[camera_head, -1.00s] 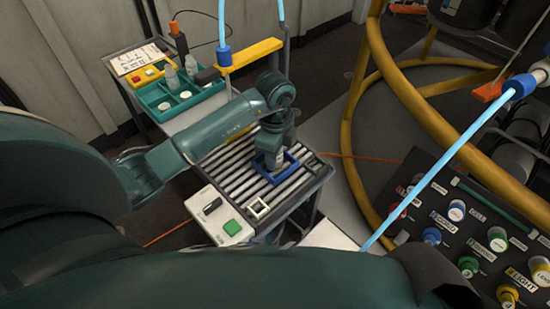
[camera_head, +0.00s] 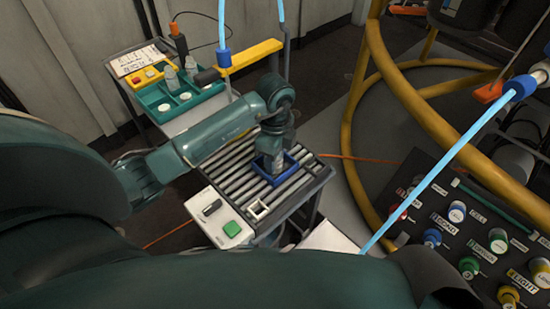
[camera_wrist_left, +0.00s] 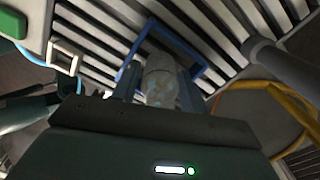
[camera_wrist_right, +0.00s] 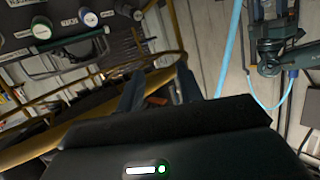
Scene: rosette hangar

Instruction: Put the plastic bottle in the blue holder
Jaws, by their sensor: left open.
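The blue holder (camera_head: 286,176) is a square blue frame on a grey roller table; it also shows in the left wrist view (camera_wrist_left: 188,47). A translucent grey plastic bottle (camera_wrist_left: 160,80) stands between my left fingers, its far end inside the blue frame. My left gripper (camera_head: 271,155) is over the holder with its jaws open, one finger on each side of the bottle (camera_wrist_left: 158,88). Whether the bottle rests on the holder's bottom is hidden. My right gripper (camera_wrist_right: 158,92) is away from the table, its fingers apart with nothing between them.
A small white square frame (camera_head: 257,210) and a control box with a green button (camera_head: 231,228) are at the roller table's near side. A green tray (camera_head: 160,110) with other bottles stands behind. A yellow bar (camera_head: 250,56), yellow rails (camera_head: 400,100) and a button panel (camera_head: 460,225) stand nearby.

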